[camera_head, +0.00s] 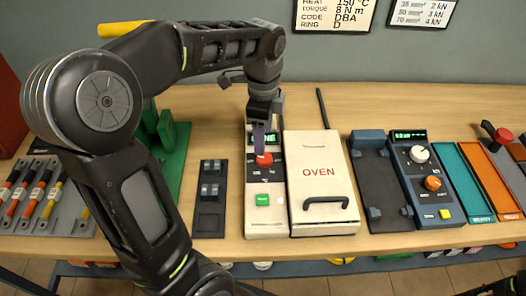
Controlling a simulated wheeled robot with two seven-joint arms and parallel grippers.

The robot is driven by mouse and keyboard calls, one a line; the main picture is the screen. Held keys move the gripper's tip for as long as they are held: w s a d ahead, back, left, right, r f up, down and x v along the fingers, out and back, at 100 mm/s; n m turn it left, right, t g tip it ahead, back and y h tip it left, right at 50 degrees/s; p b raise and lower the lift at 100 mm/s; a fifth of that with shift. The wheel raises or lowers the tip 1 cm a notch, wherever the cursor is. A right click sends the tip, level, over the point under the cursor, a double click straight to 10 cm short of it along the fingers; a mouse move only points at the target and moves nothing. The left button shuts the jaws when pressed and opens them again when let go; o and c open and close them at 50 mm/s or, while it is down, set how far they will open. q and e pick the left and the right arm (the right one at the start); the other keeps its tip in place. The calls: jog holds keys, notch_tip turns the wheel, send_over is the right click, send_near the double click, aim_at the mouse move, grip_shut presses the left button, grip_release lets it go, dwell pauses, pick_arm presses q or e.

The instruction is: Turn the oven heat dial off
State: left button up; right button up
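The oven (318,180) is a cream box with a black handle and the red word OVEN on its lid, standing mid-table. Its cream control panel (267,225) is on its left side, with a lit green display that is partly covered by my gripper. The red heat dial (264,161) sits below the display. A green button (262,200) is lower on the panel. My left gripper (261,150) points down right at the red dial, its fingertips at or just above it. Whether the fingers close on the dial cannot be told. My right gripper is not in view.
A black switch block (209,220) lies left of the panel. A blue-grey unit (428,185) with white and orange knobs and a black cradle (376,185) stand right of the oven. Teal and orange trays (492,180) are farther right. My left arm covers much of the left side.

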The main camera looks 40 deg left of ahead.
aim_at(264, 160)
pick_arm(q)
notch_tip(264, 160, down, 8)
jog(key=shift+r+p, duration=0.25)
jog(key=shift+p, duration=0.05)
jog(key=shift+c, duration=0.5)
grip_shut()
